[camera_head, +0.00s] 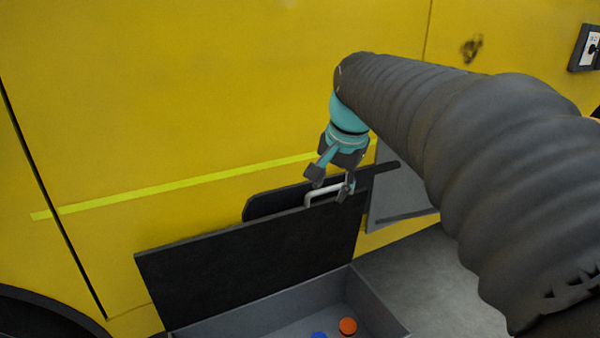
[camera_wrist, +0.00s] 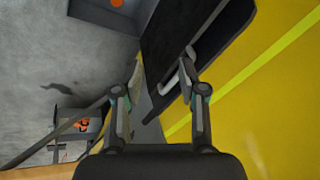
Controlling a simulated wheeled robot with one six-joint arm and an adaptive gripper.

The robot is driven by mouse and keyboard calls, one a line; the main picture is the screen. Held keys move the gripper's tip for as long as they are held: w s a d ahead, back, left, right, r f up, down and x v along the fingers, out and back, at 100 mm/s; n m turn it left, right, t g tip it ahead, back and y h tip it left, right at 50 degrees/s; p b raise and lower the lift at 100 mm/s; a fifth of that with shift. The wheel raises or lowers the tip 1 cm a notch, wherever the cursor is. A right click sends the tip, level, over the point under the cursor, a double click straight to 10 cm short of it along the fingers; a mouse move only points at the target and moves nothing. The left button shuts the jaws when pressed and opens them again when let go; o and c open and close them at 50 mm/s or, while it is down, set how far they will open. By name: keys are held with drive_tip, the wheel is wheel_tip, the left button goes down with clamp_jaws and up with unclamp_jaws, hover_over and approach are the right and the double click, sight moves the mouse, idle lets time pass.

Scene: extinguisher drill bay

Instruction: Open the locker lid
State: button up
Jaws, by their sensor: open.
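The locker lid (camera_head: 250,255) is a black panel standing raised at the back of the grey open-topped locker (camera_head: 250,318). In the wrist view the lid (camera_wrist: 172,35) runs up from the middle, beside the yellow wall. Its pale bar handle (camera_head: 328,191) is at the lid's upper edge. My gripper (camera_head: 330,182) is open at the handle. In the wrist view the handle (camera_wrist: 173,80) shows between the two fingers of my gripper (camera_wrist: 163,72), nearer the right finger. I cannot tell whether a finger touches it.
An orange round object (camera_head: 348,326) and a blue one (camera_head: 319,335) lie in the locker. A yellow wall (camera_head: 200,100) with a lime stripe rises close behind the lid.

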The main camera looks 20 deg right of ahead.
sight(331, 187)
drive_tip(key=w+d+r+m+p, duration=0.1)
drive_tip(key=w+d+r+m, duration=0.1)
drive_tip(key=w+d+m, duration=0.3)
drive_tip(key=w+d+r+m, duration=0.1)
drive_tip(key=w+d, duration=0.2)
drive_tip(key=w, duration=0.4)
drive_tip(key=shift+g, duration=0.3)
drive_tip(key=x, duration=0.9)
drive_tip(key=b+x, duration=0.1)
drive_tip(key=x, duration=0.3)
drive_tip(key=shift+w+a+f, duration=0.1)
drive_tip(key=shift+a+f, duration=0.2)
drive_tip(key=shift+a, duration=0.1)
clamp_jaws()
